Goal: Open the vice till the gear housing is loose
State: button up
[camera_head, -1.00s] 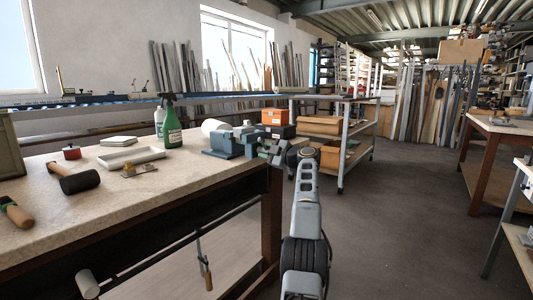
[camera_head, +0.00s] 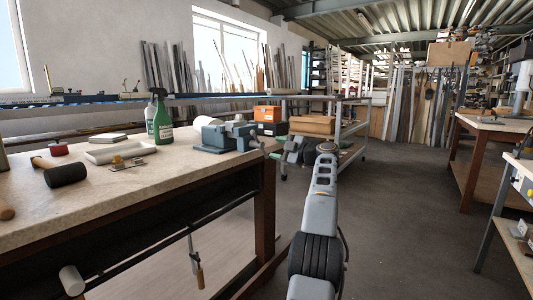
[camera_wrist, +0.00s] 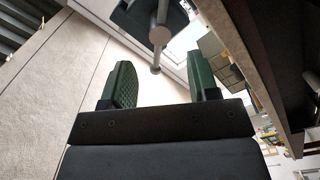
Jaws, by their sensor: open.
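The blue-grey vice (camera_head: 216,137) is at the right end of the bench in the head view. A grey part sits at its jaws; I cannot tell for sure that it is the gear housing. The vice's screw end (camera_wrist: 160,37) and its bar show in the wrist view, beyond and between my fingertips. My gripper (camera_head: 284,148) is just right of the vice, past the bench edge. In the wrist view my gripper (camera_wrist: 163,70) has its two green fingers wide apart, with nothing between them. The fingers appear clear of the screw and bar.
On the bench (camera_head: 130,190) are a green spray bottle (camera_head: 162,118), a white tray (camera_head: 120,152) and a black mallet (camera_head: 65,172). A shelf cart (camera_head: 340,135) with boxes stands behind my arm. The floor to the right is open.

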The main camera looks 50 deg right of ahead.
jog(key=shift+s+d, duration=0.15)
jog(key=shift+s, duration=1.1)
jog(key=shift+s+d, duration=0.15)
jog(key=shift+s, duration=1.1)
